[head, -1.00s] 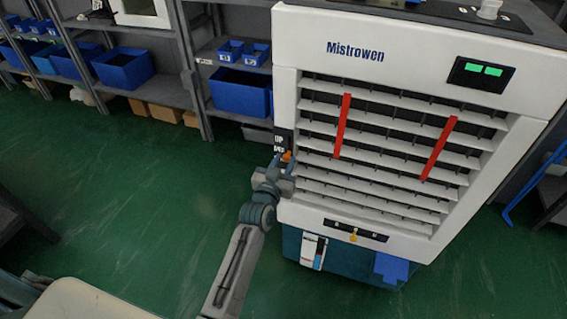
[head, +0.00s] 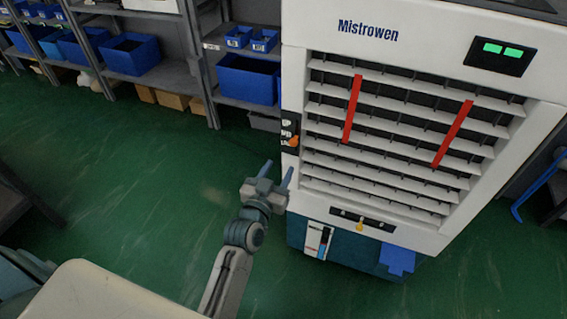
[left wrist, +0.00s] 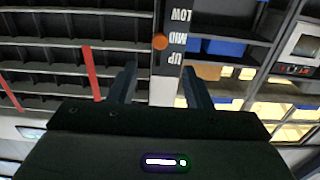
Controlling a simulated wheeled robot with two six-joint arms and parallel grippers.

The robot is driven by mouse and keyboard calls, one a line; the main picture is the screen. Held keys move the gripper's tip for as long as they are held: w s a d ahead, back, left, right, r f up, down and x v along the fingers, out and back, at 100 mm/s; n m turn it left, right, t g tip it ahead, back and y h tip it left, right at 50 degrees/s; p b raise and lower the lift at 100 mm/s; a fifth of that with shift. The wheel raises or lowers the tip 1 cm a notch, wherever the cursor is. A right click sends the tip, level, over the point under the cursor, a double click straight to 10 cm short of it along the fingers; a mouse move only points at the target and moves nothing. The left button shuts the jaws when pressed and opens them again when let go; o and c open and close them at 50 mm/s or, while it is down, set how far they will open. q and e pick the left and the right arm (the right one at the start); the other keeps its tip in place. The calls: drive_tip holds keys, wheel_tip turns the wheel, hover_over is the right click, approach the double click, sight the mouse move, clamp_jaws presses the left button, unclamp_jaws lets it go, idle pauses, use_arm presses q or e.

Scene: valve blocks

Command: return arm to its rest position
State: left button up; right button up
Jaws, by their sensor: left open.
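My left arm comes up from the bottom of the head view. Its gripper (head: 277,171) is open and empty, below and left of the orange knob (head: 294,141) on the machine's left edge, apart from it. In the left wrist view, the open fingers (left wrist: 163,85) straddle the labelled strip, with the orange knob (left wrist: 160,41) beyond them. The strip reads UP, MID and LOW (left wrist: 174,38); the knob appears beside MID there but lower in the head view, so its exact setting is unclear. My right gripper is not in view.
The white Mistrowen machine (head: 430,35) with slatted louvres and two red strips (head: 352,110) stands close on the right. Shelves with blue bins (head: 248,79) line the back. Green floor (head: 130,190) lies open left of my arm.

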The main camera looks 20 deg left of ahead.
use_arm(q)
drive_tip(key=shift+s, duration=0.55)
drive_tip(key=s+f+g, duration=0.3)
drive_tip(key=f+g, duration=0.2)
drive_tip(key=f, duration=1.7)
drive_tip(key=s+a+f+g, duration=0.1)
drive_tip(key=s+f+g, duration=0.1)
drive_tip(key=s+f, duration=0.45)
drive_tip(key=s+a+f+g, duration=0.2)
drive_tip(key=s+f, duration=0.1)
drive_tip(key=f, duration=0.7)
drive_tip(key=s+a+f+g, duration=0.2)
drive_tip(key=s+f, duration=0.4)
drive_tip(key=s, duration=0.4)
drive_tip(key=s+a+f+g+y, duration=0.1)
drive_tip(key=s+a+f+g, duration=0.2)
drive_tip(key=s+f, duration=0.4)
drive_tip(key=s+a+f+g, duration=0.2)
drive_tip(key=s+f, duration=0.5)
drive_tip(key=s, duration=0.8)
drive_tip(key=shift+s+a+g, duration=0.2)
drive_tip(key=shift+a+g, duration=0.2)
drive_tip(key=shift+a, duration=0.35)
